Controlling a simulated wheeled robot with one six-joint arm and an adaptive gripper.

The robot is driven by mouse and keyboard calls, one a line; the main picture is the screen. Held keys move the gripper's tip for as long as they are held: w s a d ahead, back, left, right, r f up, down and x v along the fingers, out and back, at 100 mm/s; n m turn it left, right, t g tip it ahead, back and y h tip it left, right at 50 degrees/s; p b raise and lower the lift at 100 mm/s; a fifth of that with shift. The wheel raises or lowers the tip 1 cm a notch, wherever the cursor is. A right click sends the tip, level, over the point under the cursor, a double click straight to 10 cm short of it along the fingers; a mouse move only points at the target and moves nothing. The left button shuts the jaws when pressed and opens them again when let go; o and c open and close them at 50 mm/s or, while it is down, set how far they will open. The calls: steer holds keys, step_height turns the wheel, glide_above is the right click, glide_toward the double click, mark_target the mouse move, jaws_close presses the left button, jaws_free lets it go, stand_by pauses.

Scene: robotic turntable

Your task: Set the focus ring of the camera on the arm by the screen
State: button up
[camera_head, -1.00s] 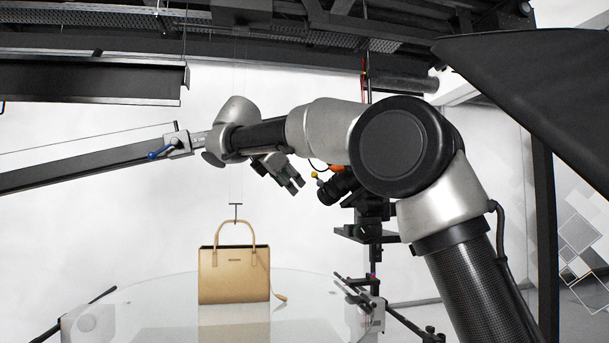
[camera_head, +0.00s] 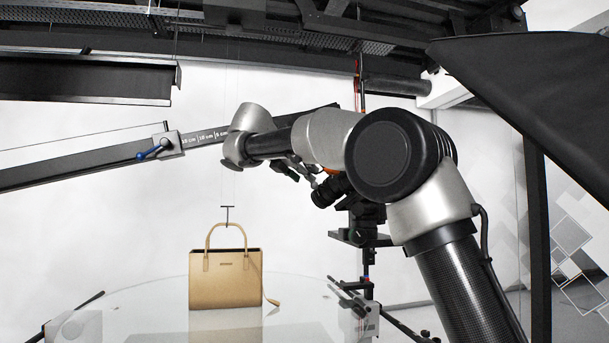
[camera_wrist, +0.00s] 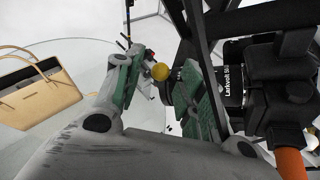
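The black camera (camera_head: 335,190) is mounted on a stand right of centre in the head view, partly behind my arm. In the wrist view its lens barrel (camera_wrist: 233,82), with white lettering, lies to the right of my fingers. In the head view my gripper (camera_head: 298,171) is just upper left of the lens, largely hidden by the arm. Contact with the ring cannot be told.
A tan handbag (camera_head: 226,280) stands on the glass turntable (camera_head: 150,300) at lower left. A long dark graduated bar (camera_head: 90,168) with a blue-handled clamp crosses the left side. A black panel (camera_head: 540,85) hangs at upper right. Dark truss beams run overhead.

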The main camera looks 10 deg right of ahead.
steer(key=shift+w+d+f, duration=0.15)
steer(key=shift+w+d, duration=0.15)
steer(key=shift+d, duration=0.05)
jaws_close()
steer(key=shift+w+d+r+m+g, duration=0.3)
steer(key=shift+m+g, duration=0.2)
steer(key=shift+g, duration=0.1)
jaws_free()
steer(key=shift+f, duration=0.1)
